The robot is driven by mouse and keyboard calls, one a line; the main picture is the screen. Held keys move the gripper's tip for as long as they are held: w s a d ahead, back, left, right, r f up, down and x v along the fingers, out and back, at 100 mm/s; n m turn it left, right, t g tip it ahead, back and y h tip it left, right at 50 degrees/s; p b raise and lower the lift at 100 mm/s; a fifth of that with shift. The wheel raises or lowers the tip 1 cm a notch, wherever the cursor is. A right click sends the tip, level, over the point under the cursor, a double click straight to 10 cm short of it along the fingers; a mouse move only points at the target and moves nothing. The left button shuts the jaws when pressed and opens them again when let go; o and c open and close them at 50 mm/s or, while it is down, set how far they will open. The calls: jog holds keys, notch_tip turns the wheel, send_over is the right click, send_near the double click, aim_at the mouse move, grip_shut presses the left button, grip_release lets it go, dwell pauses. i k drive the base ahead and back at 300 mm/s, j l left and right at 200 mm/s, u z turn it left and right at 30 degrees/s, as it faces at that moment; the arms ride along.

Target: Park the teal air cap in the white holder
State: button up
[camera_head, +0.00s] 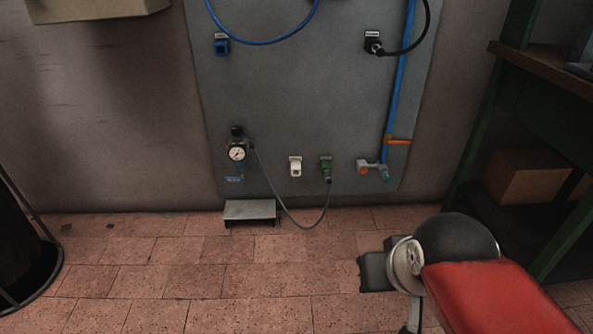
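The teal air cap (385,174) sits at the right lower end of the blue pipe, on the pipe's outlet fitting. The white holder (295,167) is fixed low on the grey wall panel, left of the cap, and looks empty. Between them is a green holder (326,166) with the end of a thin grey hose in it. My gripper (373,272) seems to be the dark grey part at the end of my red arm, low in the picture, in front of and apart from the panel. Its fingers are not clear, and nothing is seen held.
An orange lever (398,141) and the blue pipe (397,95) are above the cap. A pressure gauge (237,153) hangs at left, with a loose grey hose (287,208) drooping from it. A low metal step (249,211) stands below. A green bench (487,130) is at right. The tiled floor is mostly clear.

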aim_at(387, 177)
jog(key=z, duration=0.5)
jog(key=i+j+z, duration=0.15)
jog(key=z, duration=0.35)
jog(key=i+j+z, duration=0.2)
jog(key=z, duration=0.3)
jog(key=i+j+z, duration=0.1)
jog(key=j+z, duration=0.2)
jog(key=z, duration=0.2)
jog(key=i+j+z, duration=0.1)
jog(key=j, duration=0.8)
jog(key=i+j+z, duration=0.15)
jog(key=j, duration=0.35)
